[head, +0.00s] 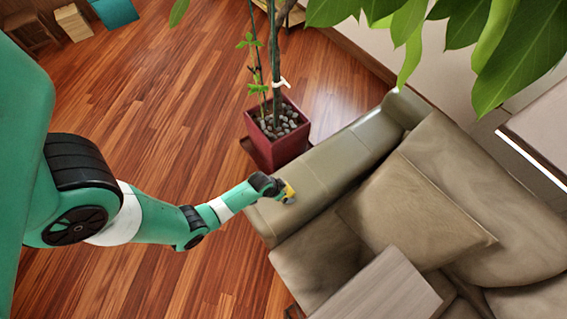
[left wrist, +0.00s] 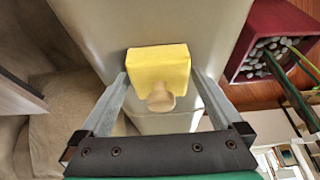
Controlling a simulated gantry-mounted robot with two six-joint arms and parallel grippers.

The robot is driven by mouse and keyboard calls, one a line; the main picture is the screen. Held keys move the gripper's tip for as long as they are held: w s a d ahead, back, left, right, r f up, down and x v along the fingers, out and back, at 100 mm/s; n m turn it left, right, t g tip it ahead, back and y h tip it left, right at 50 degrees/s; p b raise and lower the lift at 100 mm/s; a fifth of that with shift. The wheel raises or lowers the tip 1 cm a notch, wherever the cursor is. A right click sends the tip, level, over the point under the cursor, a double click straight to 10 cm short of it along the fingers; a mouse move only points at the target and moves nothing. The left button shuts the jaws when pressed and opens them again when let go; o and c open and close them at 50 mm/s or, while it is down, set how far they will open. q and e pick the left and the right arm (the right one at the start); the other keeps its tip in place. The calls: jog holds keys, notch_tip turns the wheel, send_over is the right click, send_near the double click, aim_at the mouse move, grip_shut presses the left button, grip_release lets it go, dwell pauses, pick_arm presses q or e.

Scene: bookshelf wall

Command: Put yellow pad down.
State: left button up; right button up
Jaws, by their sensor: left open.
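The yellow pad (head: 289,190) is at the outer end of the sofa's armrest (head: 340,158) in the head view. In the left wrist view the pad (left wrist: 158,66) is a yellow block with a pale rounded knob facing me. My left gripper (head: 280,188) is at the pad, its arm reaching in from the left. In the left wrist view its two fingers (left wrist: 160,78) are apart, one on each side of the pad, with the tips near its sides. The pad's far face is hidden, so I cannot tell how it touches the armrest. My right gripper is not in view.
A dark red planter (head: 271,150) with stones and a tall plant stands just beyond the armrest. A sofa cushion (head: 415,215) lies to the right. A grey flat-topped piece (head: 385,287) is at the bottom. Wooden floor (head: 150,120) is clear left. Leaves hang at top right.

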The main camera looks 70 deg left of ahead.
pick_arm(q)
jog(key=p+v, duration=0.9)
jog(key=v, duration=0.3)
jog(key=shift+r+p, duration=0.2)
jog(key=shift+p, duration=0.1)
jog(key=shift+w, duration=0.1)
jog(key=shift+w, duration=0.1)
